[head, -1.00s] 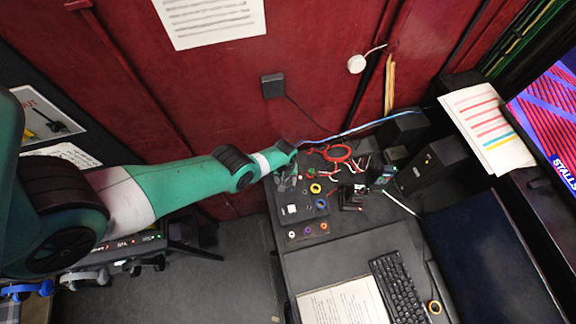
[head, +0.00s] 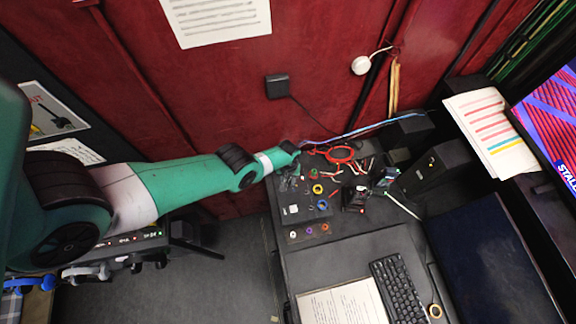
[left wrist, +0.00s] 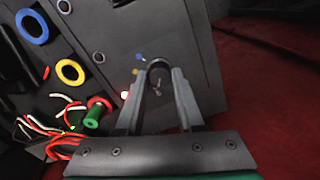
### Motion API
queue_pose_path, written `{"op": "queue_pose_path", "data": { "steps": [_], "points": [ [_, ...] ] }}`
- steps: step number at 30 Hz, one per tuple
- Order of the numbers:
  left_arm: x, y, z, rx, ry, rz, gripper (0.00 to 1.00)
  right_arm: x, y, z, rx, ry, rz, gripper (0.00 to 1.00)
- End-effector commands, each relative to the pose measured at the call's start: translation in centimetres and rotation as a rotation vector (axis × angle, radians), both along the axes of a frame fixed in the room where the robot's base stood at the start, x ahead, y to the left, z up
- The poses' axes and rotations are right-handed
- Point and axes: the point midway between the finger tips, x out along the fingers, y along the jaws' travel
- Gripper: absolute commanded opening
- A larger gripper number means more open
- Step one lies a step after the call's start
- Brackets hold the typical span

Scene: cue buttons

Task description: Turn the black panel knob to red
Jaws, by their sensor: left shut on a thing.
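The black knob (left wrist: 158,68) sits on a dark panel (left wrist: 195,28) in the left wrist view. My left gripper (left wrist: 160,77) is shut on the knob, one finger on each side. Beside the knob are a blue dot (left wrist: 138,57), a yellow dot (left wrist: 136,71) and a brighter red dot (left wrist: 125,94). A small pale mark shows just below the knob; I cannot tell which dot the knob points at. In the head view my left gripper (head: 288,177) reaches the back left of the table, and the knob is too hidden there to make out. My right gripper is not in view.
In the left wrist view, blue (left wrist: 32,26) and yellow (left wrist: 70,72) rings, a green spool (left wrist: 93,117) and loose wires lie left of the fingers. In the head view, a keyboard (head: 400,290) and paper (head: 342,303) lie at the front of the table.

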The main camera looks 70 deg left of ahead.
Motion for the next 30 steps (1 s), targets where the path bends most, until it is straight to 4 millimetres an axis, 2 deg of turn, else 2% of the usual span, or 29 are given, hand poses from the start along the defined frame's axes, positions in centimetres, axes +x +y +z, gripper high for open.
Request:
{"op": "queue_pose_path", "data": {
  "steps": [8,21,30],
  "points": [
    [0.00,-0.01,-0.01,0.000,0.000,-0.138,0.00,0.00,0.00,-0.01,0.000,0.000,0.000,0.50],
    [0.02,-0.03,-0.01,0.000,0.000,-0.480,0.00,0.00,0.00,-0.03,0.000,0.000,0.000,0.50],
    [0.01,-0.04,-0.02,0.000,0.000,-0.631,0.00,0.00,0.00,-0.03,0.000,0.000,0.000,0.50]
  ]
}}
